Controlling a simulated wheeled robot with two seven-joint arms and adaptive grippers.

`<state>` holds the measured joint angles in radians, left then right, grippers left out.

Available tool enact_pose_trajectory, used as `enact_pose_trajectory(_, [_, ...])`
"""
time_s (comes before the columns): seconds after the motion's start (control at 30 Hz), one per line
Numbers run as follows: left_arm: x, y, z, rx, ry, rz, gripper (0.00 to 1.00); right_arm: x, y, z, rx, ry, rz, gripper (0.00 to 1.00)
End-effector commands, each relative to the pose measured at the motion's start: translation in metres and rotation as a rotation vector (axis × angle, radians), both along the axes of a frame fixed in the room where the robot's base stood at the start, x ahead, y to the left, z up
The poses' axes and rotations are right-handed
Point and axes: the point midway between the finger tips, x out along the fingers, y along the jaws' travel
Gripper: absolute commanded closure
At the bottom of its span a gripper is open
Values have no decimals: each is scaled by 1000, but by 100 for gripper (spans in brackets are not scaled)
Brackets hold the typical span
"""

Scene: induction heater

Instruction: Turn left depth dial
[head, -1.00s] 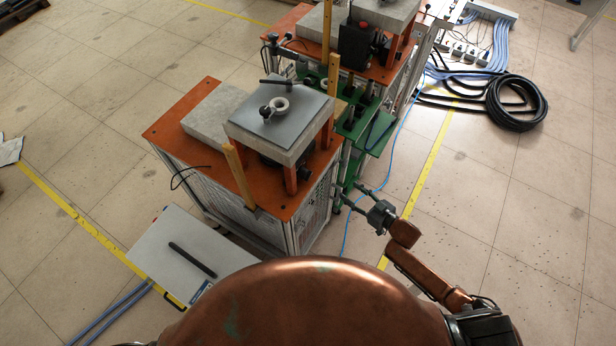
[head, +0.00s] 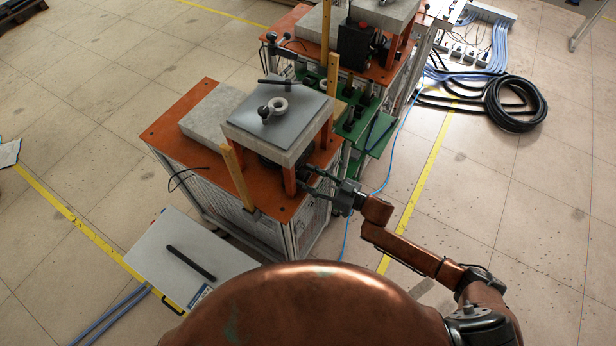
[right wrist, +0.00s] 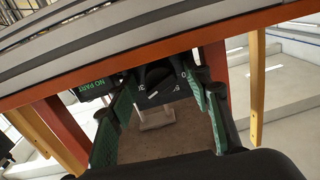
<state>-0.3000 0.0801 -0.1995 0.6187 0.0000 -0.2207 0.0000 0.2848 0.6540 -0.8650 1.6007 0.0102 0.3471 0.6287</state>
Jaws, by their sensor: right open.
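A black dial (right wrist: 152,76) with a white mark shows between the fingers in the right wrist view, under the edge of the heater's top. Numbers on its scale are only partly readable. My right gripper (right wrist: 165,98) is open, with a green-padded finger on either side of the dial; I cannot tell whether they touch it. In the head view the right gripper (head: 307,180) reaches in from the right at the side of the nearer heater, below its raised grey plate (head: 285,132). The dial is hidden there. My left gripper is not in view.
The nearer orange-topped heater (head: 165,135) has a wooden post (head: 236,178) at its front corner. A "NO PART" label (right wrist: 95,87) is beside the dial. A second heater stands behind. A coiled black hose (head: 516,103) lies on the floor at right.

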Motion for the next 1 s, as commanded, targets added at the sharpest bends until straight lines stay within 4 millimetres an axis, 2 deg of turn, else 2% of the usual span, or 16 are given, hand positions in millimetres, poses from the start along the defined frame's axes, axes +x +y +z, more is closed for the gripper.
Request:
enact_pose_trajectory(0.1, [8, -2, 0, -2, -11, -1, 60, 1, 1, 0, 0, 0, 0, 55])
enact_pose_trajectory(0.27, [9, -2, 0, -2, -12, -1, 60, 1, 1, 0, 0, 0, 0, 55])
enact_pose_trajectory(0.83, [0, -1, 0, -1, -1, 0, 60, 1, 0, 0, 0, 0, -1, 95])
enact_pose_trajectory(1.0, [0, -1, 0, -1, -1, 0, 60, 1, 0, 0, -4, -7, -2, 96])
